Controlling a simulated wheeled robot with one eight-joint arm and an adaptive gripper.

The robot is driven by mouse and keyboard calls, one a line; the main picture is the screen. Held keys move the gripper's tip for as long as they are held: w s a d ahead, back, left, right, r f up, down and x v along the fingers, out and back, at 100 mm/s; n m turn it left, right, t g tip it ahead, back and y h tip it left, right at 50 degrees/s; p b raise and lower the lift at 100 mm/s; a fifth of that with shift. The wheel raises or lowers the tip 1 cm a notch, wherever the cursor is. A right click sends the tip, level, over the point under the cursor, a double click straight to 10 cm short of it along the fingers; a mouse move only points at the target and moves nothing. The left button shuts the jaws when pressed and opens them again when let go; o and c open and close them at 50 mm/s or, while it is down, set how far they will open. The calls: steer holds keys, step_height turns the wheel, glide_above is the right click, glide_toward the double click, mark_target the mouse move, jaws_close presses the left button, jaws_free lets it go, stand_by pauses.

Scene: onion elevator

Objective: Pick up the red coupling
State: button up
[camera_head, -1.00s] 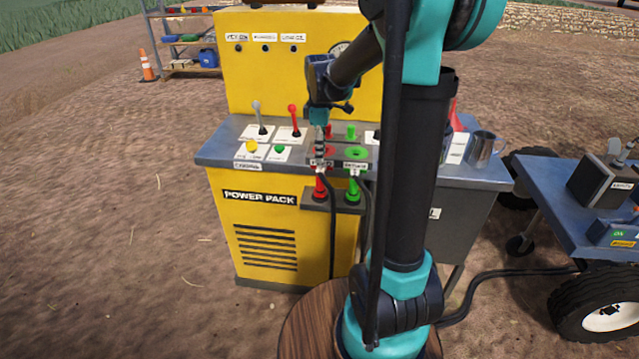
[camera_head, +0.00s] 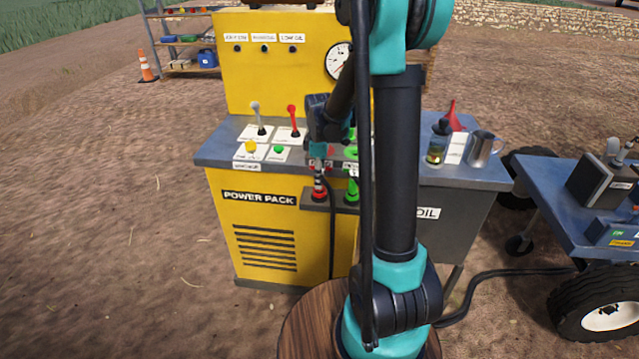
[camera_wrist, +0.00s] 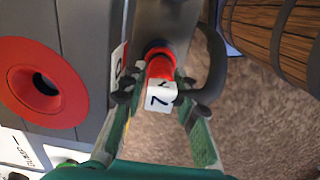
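The red coupling (camera_head: 319,194) stands in the small bracket on the front of the yellow power pack. In the wrist view, the red coupling (camera_wrist: 160,66) lies between my fingertips, with a white tag (camera_wrist: 160,99) marked like a 7 in front of it. My gripper (camera_wrist: 157,88) is open, with one finger on each side of the coupling and small gaps visible. In the head view, my gripper (camera_head: 319,168) is just above the coupling, partly hidden by my arm. A red ring socket (camera_wrist: 40,84) shows at the left of the wrist view.
The green coupling (camera_head: 352,192) stands close to the right of the red one. A black hose (camera_wrist: 213,68) curves beside my right finger. Levers and buttons cover the blue-grey top (camera_head: 222,157). A wooden barrel (camera_head: 305,315) stands in front. A bottle (camera_head: 437,145) and metal mug (camera_head: 482,150) are at right.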

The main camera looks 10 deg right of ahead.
steer(key=shift+c, duration=0.6)
jaws_close()
steer(key=shift+r, duration=0.1)
